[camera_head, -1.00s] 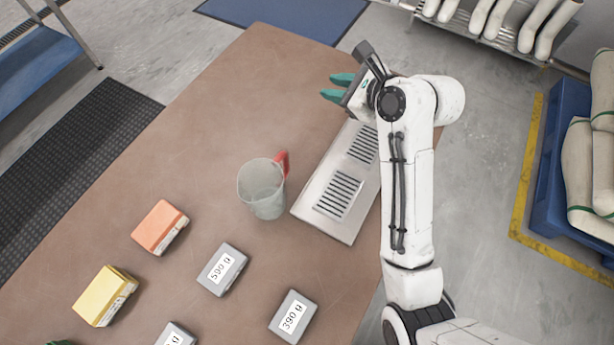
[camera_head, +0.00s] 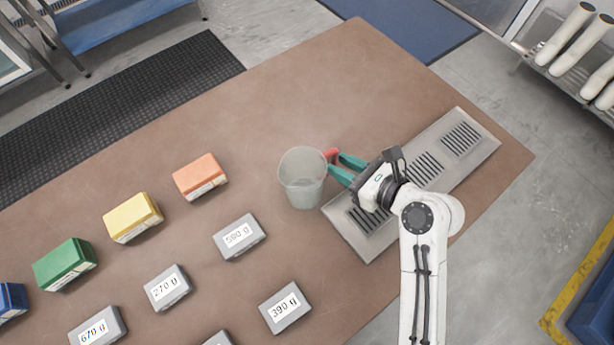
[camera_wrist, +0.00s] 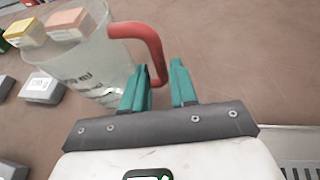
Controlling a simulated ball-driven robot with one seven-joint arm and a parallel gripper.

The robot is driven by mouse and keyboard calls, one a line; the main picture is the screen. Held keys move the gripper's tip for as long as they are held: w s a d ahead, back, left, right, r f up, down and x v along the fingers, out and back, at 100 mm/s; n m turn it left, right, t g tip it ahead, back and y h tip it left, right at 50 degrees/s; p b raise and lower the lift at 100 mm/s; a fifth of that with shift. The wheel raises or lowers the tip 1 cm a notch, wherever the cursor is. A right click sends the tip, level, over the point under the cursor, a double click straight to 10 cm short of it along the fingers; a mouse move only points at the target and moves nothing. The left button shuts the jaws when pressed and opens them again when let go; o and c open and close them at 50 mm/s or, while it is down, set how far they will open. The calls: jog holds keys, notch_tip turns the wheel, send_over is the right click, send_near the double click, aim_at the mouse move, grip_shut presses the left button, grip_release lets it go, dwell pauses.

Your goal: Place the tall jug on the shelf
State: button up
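A translucent grey measuring jug (camera_head: 301,184) with a red handle (camera_head: 331,153) stands upright on the brown table. Its handle faces right, towards my gripper (camera_head: 345,168). In the wrist view, the jug (camera_wrist: 88,70) is at the upper left, and the red handle (camera_wrist: 152,40) curves down to between the teal fingertips of my gripper (camera_wrist: 160,78). The fingers are apart, and I see no firm hold on the handle. Which thing is the task's shelf is not clear; a metal rack (camera_head: 522,50) stands at the upper right.
A slotted metal plate (camera_head: 352,238) lies right of the jug, under my gripper. Orange (camera_head: 200,177), yellow (camera_head: 132,218) and green (camera_head: 64,264) boxes and several grey labelled blocks (camera_head: 240,236) lie left and in front. The table (camera_head: 300,85) behind the jug is clear.

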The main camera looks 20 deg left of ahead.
aim_at(311, 176)
jog(key=shift+x, duration=2.4)
jog(key=shift+w+r, duration=0.1)
jog(key=shift+r, duration=0.05)
jog(key=shift+c, duration=0.4)
grip_shut()
